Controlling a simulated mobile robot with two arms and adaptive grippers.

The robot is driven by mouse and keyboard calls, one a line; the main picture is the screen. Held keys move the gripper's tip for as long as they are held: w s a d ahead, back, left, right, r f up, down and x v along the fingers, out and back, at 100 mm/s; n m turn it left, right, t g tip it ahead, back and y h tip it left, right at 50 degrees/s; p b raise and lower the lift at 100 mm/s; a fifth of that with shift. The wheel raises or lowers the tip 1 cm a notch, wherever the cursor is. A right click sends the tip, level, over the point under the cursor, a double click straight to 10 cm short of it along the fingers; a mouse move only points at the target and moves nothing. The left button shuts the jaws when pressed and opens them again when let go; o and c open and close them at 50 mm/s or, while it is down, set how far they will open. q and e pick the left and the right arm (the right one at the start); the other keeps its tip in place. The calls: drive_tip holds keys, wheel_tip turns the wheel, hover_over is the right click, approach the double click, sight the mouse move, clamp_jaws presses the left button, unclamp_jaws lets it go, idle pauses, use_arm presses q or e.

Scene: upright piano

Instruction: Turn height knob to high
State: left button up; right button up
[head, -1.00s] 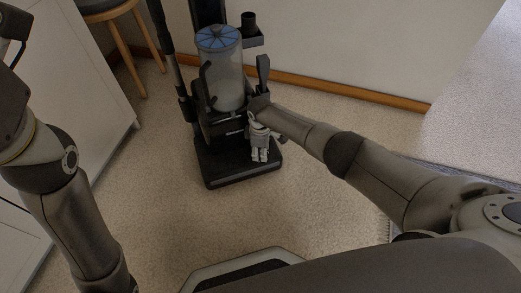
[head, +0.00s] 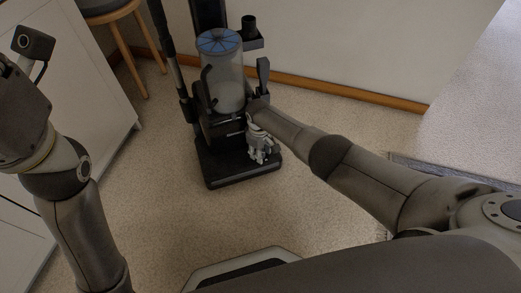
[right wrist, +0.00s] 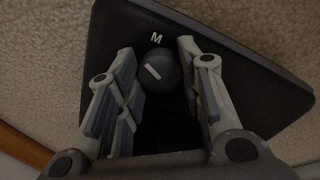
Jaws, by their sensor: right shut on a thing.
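The dark upright vacuum cleaner (head: 222,97) with a clear canister stands on the carpet. Its black base head (head: 218,173) carries the height knob. In the right wrist view the height knob (right wrist: 157,74) is a round dark dial with a short white slanted line on it. A white letter M is printed just above it on the base (right wrist: 245,75). My right gripper (head: 263,152) reaches down over the base; in the right wrist view its fingers (right wrist: 156,52) lie on both sides of the knob, shut on it. My left gripper's fingers are out of view; only my left arm shows.
A white cabinet (head: 85,110) stands at the left, with a wooden-legged stool (head: 128,35) behind it. A wall with a wooden baseboard (head: 345,90) runs behind the vacuum. Carpet in front of the vacuum is clear.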

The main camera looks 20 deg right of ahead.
drive_tip(key=shift+m, duration=0.9)
drive_tip(key=o, duration=0.7)
drive_tip(key=shift+o, duration=0.2)
drive_tip(key=shift+r, duration=0.1)
wheel_tip(320, 180, up, 12)
drive_tip(key=shift+a, duration=0.25)
drive_tip(key=shift+s, duration=0.1)
